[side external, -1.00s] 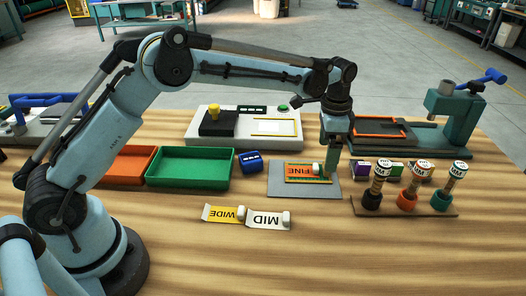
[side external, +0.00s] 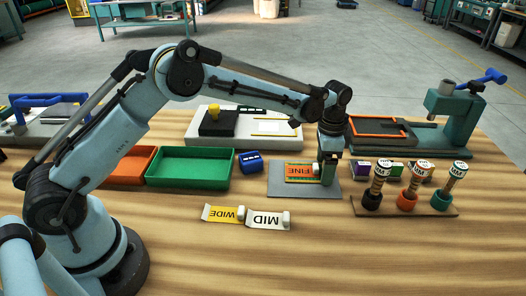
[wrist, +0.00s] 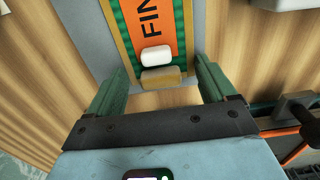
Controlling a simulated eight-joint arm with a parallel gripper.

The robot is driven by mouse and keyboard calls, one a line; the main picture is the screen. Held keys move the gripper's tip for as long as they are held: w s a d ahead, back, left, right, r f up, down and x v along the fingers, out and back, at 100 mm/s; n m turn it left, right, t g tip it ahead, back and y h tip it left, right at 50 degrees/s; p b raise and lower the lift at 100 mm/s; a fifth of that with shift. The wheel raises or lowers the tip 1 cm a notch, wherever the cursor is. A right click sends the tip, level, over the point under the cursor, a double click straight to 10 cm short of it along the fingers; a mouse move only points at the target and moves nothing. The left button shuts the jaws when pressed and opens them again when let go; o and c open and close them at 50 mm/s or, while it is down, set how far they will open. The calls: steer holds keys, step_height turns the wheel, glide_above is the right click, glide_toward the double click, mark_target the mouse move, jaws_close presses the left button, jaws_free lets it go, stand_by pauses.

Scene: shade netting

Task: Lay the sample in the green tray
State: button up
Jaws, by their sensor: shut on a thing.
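The FINE sample (side external: 302,172), an orange label on a green and tan strip, lies flat on a grey plate (side external: 290,190). My gripper (side external: 328,182) is down at the right end of this sample. The exact finger contact is hard to see. The green tray (side external: 188,183) stands empty to the left, beyond a small blue block (side external: 250,162).
An orange tray (side external: 122,181) adjoins the green tray on the left. WIDE (side external: 222,214) and MID (side external: 266,220) strips lie in front. A rack (side external: 400,207) with several labelled tools stands on the right. A pale machine (side external: 270,126) and a press (side external: 455,125) are behind.

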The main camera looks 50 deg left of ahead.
steer(key=shift+r, duration=0.85)
step_height(320, 180, up, 3)
steer(key=shift+f, duration=0.2)
steer(key=s+d+r, duration=0.6)
steer(key=s+d, duration=0.1)
steer(key=d, duration=0.1)
steer(key=s+a+r, duration=0.3)
steer(key=s+a, duration=0.5)
steer(key=a, duration=0.2)
glide_above(208, 171)
step_height(208, 171, down, 9)
steer(key=shift+r, duration=0.15)
steer(key=shift+a+f, duration=0.1)
steer(key=shift+f, duration=1.95)
